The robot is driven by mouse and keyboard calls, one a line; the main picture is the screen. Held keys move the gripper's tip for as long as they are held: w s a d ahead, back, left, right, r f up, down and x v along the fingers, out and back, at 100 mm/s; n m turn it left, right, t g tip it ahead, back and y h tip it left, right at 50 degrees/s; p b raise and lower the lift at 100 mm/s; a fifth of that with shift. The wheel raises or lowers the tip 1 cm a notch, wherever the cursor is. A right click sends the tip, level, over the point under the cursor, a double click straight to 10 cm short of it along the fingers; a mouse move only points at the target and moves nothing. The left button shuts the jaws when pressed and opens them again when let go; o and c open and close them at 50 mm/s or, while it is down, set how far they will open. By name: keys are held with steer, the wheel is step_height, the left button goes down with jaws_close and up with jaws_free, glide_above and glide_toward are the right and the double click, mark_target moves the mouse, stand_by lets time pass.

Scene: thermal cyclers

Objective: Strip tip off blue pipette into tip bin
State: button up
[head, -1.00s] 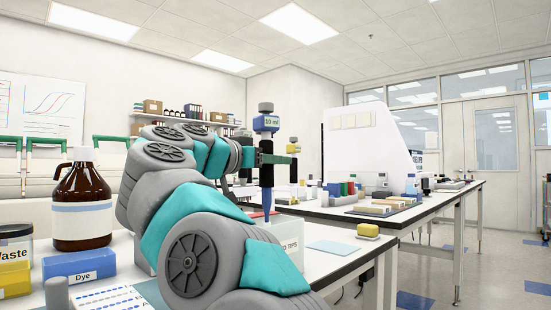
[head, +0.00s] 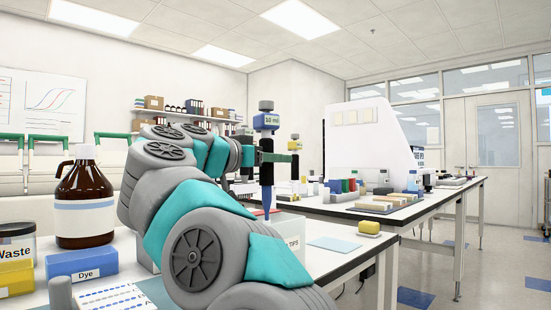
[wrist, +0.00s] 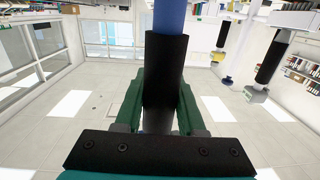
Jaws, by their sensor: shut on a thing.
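The blue pipette (head: 266,143) stands upright, with a blue label block near its top, a dark body and a blue lower end. My gripper (head: 276,157) is shut on its dark body; in the wrist view the green fingers (wrist: 160,105) lie on both sides of the pipette (wrist: 165,65). The tip bin (head: 292,240) is a whitish box marked "TIPS" on the bench, partly hidden by my arm. The pipette's lower end is at or just above the bin's top. Whether it is inside the opening, and whether a tip is on it, I cannot tell.
A yellow-topped pipette (head: 294,147) stands behind. A brown bottle (head: 85,205), blue Dye box (head: 82,265) and Waste container (head: 16,245) are at left. A pale blue pad (head: 331,243) and yellow block (head: 368,228) lie right of the bin.

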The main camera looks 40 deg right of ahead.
mark_target(276, 115)
steer(key=shift+w+p, duration=0.6)
steer(key=shift+w, duration=0.05)
stand_by(0.4)
steer(key=shift+r+p, duration=0.4)
steer(key=shift+p, duration=0.15)
stand_by(0.6)
steer(key=shift+s, duration=0.15)
steer(key=shift+s+p, duration=0.45)
steer(key=shift+s, duration=0.25)
steer(key=shift+r+p, duration=1.35)
steer(key=shift+r, duration=3.1)
